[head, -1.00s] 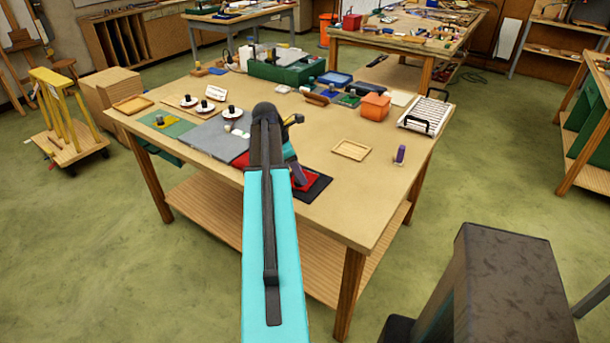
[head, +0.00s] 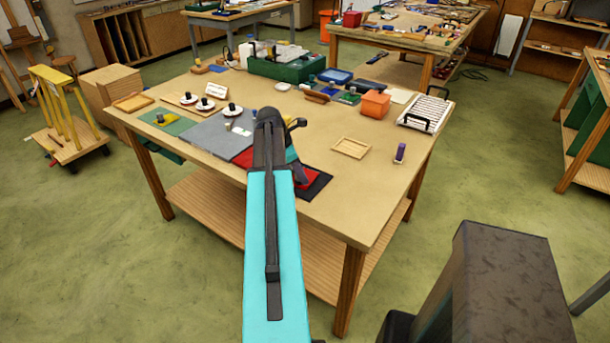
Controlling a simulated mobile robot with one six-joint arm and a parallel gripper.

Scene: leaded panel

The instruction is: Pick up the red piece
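Flat red material lies on the near part of the table, on a dark mat (head: 321,185). A red patch (head: 312,177) shows just right of my arm, and more red (head: 242,158) shows left of it. My arm covers the middle, so I cannot tell whether this is one red piece or two. My gripper (head: 301,175) is a small dark shape beyond the arm, low over or at the red patch. Its fingertips are too small and hidden to tell whether they are open or hold anything.
A grey sheet (head: 205,138) and a green mat (head: 178,124) lie to the left. An empty wooden frame (head: 351,148), a small purple-topped item (head: 400,153) and an orange box (head: 375,104) stand to the right. The table's (head: 375,195) front right is clear.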

